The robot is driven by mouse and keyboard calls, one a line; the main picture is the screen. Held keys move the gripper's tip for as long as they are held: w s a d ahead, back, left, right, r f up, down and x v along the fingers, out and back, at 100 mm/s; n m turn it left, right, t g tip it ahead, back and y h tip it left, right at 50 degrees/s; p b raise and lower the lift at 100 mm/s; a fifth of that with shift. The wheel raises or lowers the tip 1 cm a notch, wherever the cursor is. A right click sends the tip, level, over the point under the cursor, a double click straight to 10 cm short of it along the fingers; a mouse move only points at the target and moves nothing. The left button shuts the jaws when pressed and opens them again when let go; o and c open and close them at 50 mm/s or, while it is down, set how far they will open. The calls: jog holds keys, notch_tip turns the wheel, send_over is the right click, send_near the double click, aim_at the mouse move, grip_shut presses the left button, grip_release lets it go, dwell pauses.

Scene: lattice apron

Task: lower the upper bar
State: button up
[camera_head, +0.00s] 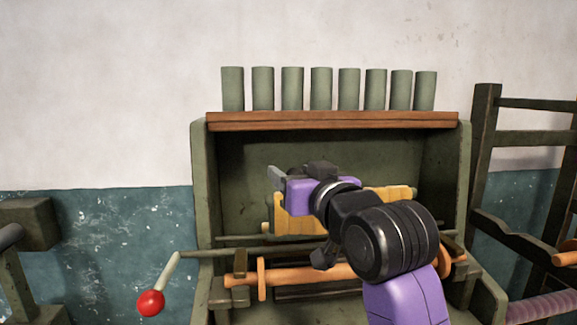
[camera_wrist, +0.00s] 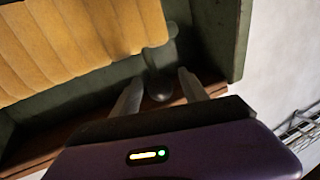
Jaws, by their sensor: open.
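An ochre slatted apron (camera_head: 296,222) hangs inside the green machine frame (camera_head: 207,190); its slats also fill the upper left of the wrist view (camera_wrist: 75,45). The upper bar inside the apron is mostly hidden in the head view by my arm. In the wrist view a dark rounded knob (camera_wrist: 159,90) shows just past the apron's end; I take it to belong to that bar. My gripper (camera_head: 275,178) is open at the apron's upper left. In the wrist view its two pale fingers (camera_wrist: 160,84) stand either side of the knob, and contact cannot be told.
A wooden shelf (camera_head: 330,121) with several grey-green cylinders (camera_head: 321,88) tops the machine. An orange roller (camera_head: 335,273) and thin dark rods lie below. A crank with a red ball (camera_head: 150,303) sticks out left. A dark ladder-like frame (camera_head: 485,150) stands right.

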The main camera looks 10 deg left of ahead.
jog(key=shift+x, duration=1.25)
grip_shut()
dwell(0.5)
